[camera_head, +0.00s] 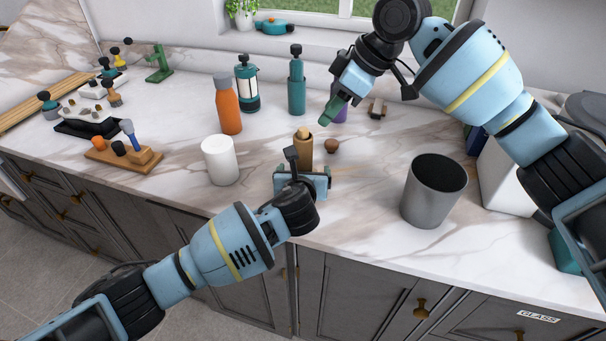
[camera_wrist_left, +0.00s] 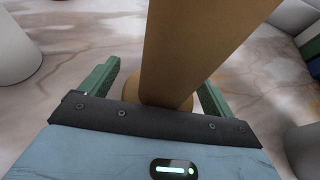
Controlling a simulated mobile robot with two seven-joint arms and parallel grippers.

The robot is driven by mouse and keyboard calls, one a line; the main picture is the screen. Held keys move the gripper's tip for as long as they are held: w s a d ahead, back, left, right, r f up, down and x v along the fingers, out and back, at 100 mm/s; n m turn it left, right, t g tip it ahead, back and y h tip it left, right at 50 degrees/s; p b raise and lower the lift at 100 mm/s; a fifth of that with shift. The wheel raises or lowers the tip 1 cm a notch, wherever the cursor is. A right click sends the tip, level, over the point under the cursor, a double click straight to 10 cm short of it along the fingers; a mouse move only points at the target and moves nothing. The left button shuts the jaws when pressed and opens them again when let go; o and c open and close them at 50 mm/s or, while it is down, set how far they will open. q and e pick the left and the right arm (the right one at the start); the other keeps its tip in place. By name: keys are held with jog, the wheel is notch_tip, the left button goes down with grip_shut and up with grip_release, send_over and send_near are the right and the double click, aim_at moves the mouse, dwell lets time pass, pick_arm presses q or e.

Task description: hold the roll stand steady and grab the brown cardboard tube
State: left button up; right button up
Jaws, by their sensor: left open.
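The brown cardboard tube (camera_head: 305,154) stands upright near the counter's front, with a lighter top poking out. In the left wrist view the tube (camera_wrist_left: 193,45) rises toward the camera, over a round brown base (camera_wrist_left: 172,101) that looks like the roll stand's foot; the rest of the stand is hidden. My left gripper (camera_head: 303,171) is open, its green fingers on either side of the tube and base, with a gap visible on each side. My right gripper (camera_head: 334,109) is in the air behind and right of the tube; its finger gap is not clear.
A white cylinder (camera_head: 220,160) stands left of the tube and a grey bin (camera_head: 433,192) to its right. A small brown knob (camera_head: 331,146) sits close by the tube. An orange bottle (camera_head: 228,105) and a teal bottle (camera_head: 297,85) stand behind.

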pick_arm(q)
jog(key=shift+w, duration=0.1)
jog(key=shift+c, duration=0.3)
jog(key=c, duration=1.2)
jog(key=shift+o, duration=0.2)
pick_arm(e)
jog(key=o, duration=0.6)
jog(key=shift+s+a, duration=0.1)
jog(key=shift+a, duration=0.1)
jog(key=shift+s+a+r+m+t+h, duration=0.3)
jog(key=shift+s+a+m+t+h, duration=0.25)
jog(key=shift+m, duration=1.2)
jog(key=shift+s+a+r+m+t+h, duration=0.3)
jog(key=shift+s+a+m+h, duration=0.4)
jog(key=shift+m, duration=1)
jog(key=shift+s+a+r+m+t+h, duration=0.35)
jog(key=shift+m+h, duration=0.4)
jog(key=shift+m, duration=1)
